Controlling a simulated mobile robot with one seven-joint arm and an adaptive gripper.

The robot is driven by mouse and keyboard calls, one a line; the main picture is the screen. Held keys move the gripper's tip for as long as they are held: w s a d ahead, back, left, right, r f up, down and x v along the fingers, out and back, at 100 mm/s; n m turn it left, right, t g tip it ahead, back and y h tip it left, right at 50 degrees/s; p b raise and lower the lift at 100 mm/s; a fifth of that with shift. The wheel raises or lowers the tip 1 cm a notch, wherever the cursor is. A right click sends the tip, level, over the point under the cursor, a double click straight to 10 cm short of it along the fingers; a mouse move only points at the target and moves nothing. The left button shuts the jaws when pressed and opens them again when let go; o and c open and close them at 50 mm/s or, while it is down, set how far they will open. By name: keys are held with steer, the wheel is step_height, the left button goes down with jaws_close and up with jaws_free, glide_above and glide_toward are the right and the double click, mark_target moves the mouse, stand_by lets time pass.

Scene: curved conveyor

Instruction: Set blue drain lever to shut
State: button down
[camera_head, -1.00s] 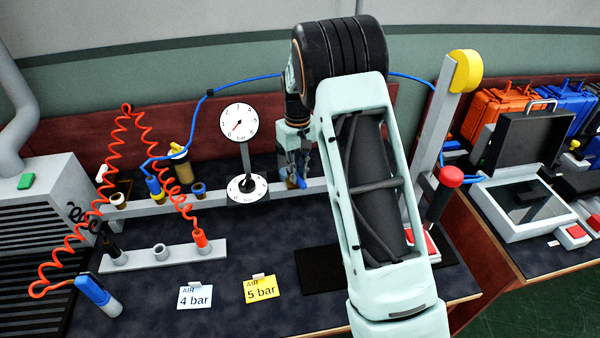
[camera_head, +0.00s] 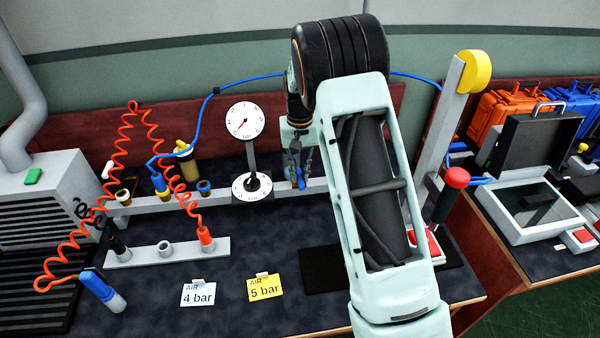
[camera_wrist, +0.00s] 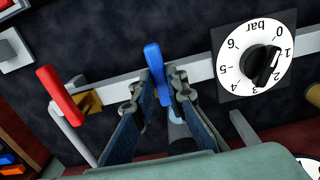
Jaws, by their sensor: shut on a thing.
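The blue drain lever (camera_wrist: 157,70) stands between my fingertips in the wrist view, its upper end sticking out past them. My gripper (camera_wrist: 159,95) is shut on it, one finger on each side. In the head view, my gripper (camera_head: 300,178) reaches down to the grey rail, and a bit of the blue lever (camera_head: 300,176) shows between the fingers. The lever's lower end is partly hidden by the fingers. I cannot tell its exact set position.
A dial with a black knob (camera_wrist: 262,62) stands beside the lever on the rail. A red lever (camera_wrist: 60,95) with a brass fitting is on the other side. In the head view, a round gauge (camera_head: 245,120) rises above the dial, and cards (camera_head: 265,288) lie in front.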

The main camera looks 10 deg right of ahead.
mark_target(300, 176)
steer(key=c, duration=1.9)
jaws_free()
steer(key=shift+c, duration=0.2)
steer(key=shift+r, duration=0.1)
step_height(300, 176, up, 12)
